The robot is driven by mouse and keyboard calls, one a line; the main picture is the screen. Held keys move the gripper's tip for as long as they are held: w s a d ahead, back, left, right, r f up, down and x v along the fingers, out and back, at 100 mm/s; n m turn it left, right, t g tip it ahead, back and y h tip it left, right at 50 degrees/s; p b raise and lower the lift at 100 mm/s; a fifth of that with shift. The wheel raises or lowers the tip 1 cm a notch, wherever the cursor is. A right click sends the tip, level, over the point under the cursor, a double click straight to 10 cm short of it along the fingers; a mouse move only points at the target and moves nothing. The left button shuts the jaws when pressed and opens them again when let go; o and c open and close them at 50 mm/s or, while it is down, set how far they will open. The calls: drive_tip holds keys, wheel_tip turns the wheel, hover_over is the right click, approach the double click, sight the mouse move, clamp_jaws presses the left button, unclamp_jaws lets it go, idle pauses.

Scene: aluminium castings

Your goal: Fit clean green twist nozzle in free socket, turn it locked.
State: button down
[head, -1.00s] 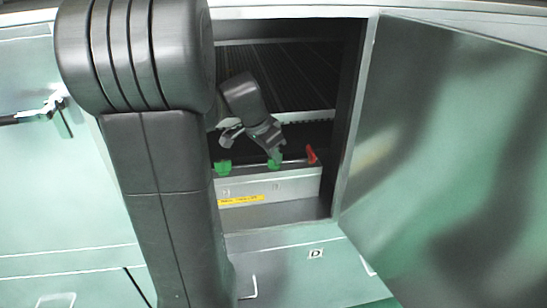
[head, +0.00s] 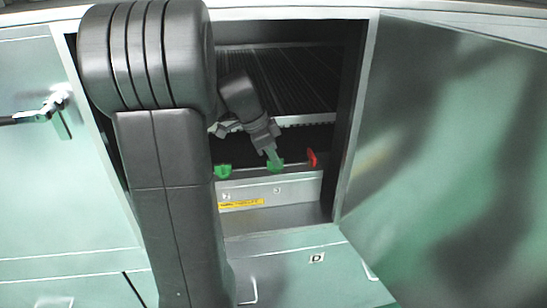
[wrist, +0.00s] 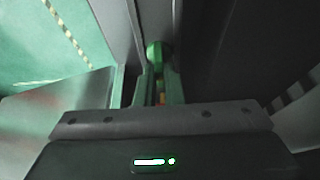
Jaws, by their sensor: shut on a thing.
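My gripper (head: 271,154) reaches down into the open cabinet and is shut on a green nozzle (head: 276,165) at the middle of the front bar. In the wrist view the green nozzle (wrist: 158,51) shows at the far end between the fingers, partly hidden by them. The nozzle sits at the top edge of the bar; I cannot tell how deep it is seated or whether it is locked. Another green nozzle (head: 223,171) stands to the left on the bar, beside my arm. A red nozzle (head: 312,158) stands at the right end.
The metal bar (head: 295,187) carries a yellow label (head: 241,204). A dark ribbed bed (head: 290,75) lies behind it. The cabinet door (head: 455,150) stands open at the right. My arm covers the left part of the opening.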

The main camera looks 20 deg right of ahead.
idle(0.3)
drive_tip(key=c, duration=1.5)
unclamp_jaws()
drive_tip(key=shift+o, duration=0.2)
drive_tip(key=shift+r, duration=0.15)
drive_tip(key=v, duration=1.1)
drive_tip(key=shift+a+r+p, duration=0.25)
drive_tip(key=shift+r+p, duration=0.1)
drive_tip(key=shift+f, duration=0.15)
drive_tip(key=x, duration=1.1)
drive_tip(key=shift+d+f+b, duration=0.2)
drive_tip(key=shift+b, duration=0.15)
drive_tip(key=shift+d+f, duration=0.1)
drive_tip(key=shift+f, duration=0.1)
drive_tip(key=shift+s+r+n+t, duration=0.15)
drive_tip(key=shift+n+t, duration=0.25)
drive_tip(key=shift+n, duration=0.6)
drive_tip(key=shift+n+t+p, duration=0.35)
drive_tip(key=shift+n+t, duration=0.05)
drive_tip(key=shift+n, duration=0.7)
